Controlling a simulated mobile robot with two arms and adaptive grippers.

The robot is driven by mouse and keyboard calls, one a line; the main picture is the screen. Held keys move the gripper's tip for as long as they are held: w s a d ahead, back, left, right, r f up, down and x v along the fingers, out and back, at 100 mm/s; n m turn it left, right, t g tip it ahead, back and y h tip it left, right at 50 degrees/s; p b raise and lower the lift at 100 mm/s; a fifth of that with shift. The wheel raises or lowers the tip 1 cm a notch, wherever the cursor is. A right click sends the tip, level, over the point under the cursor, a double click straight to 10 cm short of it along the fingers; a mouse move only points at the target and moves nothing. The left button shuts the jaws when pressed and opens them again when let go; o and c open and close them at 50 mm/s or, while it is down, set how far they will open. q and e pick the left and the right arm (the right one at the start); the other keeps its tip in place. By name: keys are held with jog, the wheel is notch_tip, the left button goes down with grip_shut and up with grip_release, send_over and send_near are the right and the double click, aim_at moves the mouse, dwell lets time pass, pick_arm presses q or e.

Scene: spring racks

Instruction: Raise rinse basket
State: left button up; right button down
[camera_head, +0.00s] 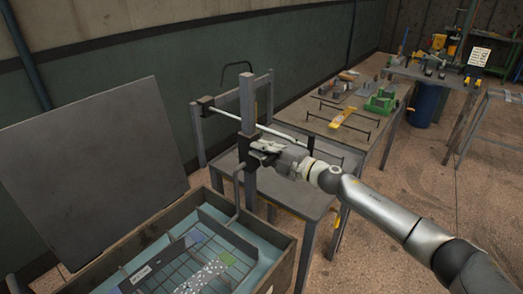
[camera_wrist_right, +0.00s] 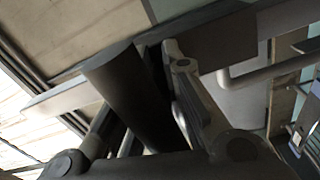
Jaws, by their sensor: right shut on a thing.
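The rinse basket (camera_head: 178,262) appears as a dark wire grid with small pale pieces and coloured squares, low inside an open tank (camera_head: 262,229). A bent grey rod (camera_head: 237,192) rises from the tank beside an upright grey post (camera_head: 248,110). My right gripper (camera_head: 263,152) is at that post, above the tank's right side. In the right wrist view its fingers are shut on a dark cylindrical handle (camera_wrist_right: 122,88). In the head view the gripper mostly hides this grip. My left gripper is not in view.
A large dark panel (camera_head: 95,160) stands raised behind the tank. A pale bar (camera_head: 228,115) runs behind the post, with a low grey table (camera_head: 228,162) below it. A workbench (camera_head: 340,132) holds a yellow tool and several parts. Open floor (camera_head: 400,190) lies right.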

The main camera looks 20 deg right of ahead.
jog(key=shift+w+r, duration=0.1)
jog(key=shift+r, duration=0.8)
jog(key=shift+d, duration=0.1)
jog(key=c, duration=1.5)
grip_release()
jog(key=shift+o, duration=0.2)
jog(key=shift+f, duration=0.15)
jog(key=shift+s+d+f, duration=0.15)
jog(key=shift+s+f, duration=0.05)
jog(key=shift+s, duration=0.2)
jog(key=v, duration=1.1)
jog(key=shift+d+r, duration=0.1)
jog(key=shift+d, duration=0.05)
